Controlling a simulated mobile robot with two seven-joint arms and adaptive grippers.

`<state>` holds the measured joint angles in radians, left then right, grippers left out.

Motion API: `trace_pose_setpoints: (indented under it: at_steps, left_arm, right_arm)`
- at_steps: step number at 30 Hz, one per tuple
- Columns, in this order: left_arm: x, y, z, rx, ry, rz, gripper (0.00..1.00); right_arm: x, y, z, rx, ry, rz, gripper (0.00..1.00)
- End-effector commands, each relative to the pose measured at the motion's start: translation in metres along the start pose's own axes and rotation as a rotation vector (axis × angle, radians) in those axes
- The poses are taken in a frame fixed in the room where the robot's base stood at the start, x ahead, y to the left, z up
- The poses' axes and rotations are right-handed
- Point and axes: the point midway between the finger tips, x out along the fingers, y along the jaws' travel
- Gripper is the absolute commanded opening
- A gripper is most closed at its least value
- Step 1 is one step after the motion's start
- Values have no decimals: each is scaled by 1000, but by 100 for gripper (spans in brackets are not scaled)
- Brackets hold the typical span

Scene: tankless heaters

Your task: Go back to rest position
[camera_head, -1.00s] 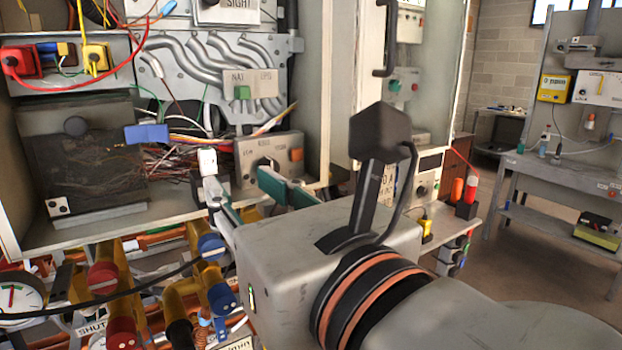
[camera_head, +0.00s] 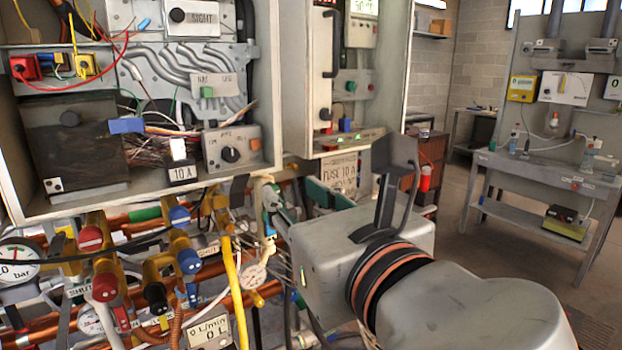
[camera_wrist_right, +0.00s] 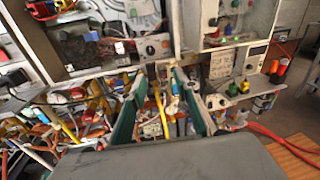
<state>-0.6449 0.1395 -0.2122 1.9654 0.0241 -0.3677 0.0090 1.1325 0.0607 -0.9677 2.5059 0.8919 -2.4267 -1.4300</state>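My right gripper (camera_head: 292,202) reaches in from the lower right in the head view, in front of the cabinet's lower right corner. Its two green-lined fingers are spread apart. The right wrist view shows the gripper (camera_wrist_right: 160,75) open, with nothing held between the fingers; pipes and cables show behind the gap. My left gripper is not in view. A small white and black piece marked 10 A (camera_head: 182,172) stands at the cabinet's front edge, apart from my fingers.
The open cabinet (camera_head: 40,210) holds wires, a dark box (camera_head: 70,150) and a knob panel (camera_head: 232,148). Pipes, valves (camera_head: 180,215) and a gauge (camera_head: 18,262) crowd below it. A grey workbench (camera_head: 540,175) stands at the right, with open floor (camera_head: 480,255) before it.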

Motion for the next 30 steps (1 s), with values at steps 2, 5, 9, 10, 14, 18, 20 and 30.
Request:
trace_pose_setpoints:
  at_steps: [2, 5, 9, 10, 14, 18, 20, 30]
  left_arm:
    - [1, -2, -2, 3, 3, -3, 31]
    - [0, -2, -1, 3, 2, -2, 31]
    - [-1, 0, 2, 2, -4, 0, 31]
    - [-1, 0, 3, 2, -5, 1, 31]
    - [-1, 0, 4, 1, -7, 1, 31]
    - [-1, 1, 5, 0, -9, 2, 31]
    - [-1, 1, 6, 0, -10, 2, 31]
    - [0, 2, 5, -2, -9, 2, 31]
  right_arm:
    - [8, -31, -11, -27, 17, -68, 31]
    - [15, -74, -25, -62, 41, -157, 31]
    - [17, -132, -42, -110, 73, -278, 31]
    - [17, -142, -44, -118, 78, -300, 31]
    - [14, -184, -54, -152, 101, -386, 31]
    - [6, -224, -61, -184, 123, -468, 31]
    - [3, -240, -64, -198, 132, -502, 31]
    - [35, -230, -165, 304, 230, -433, 31]
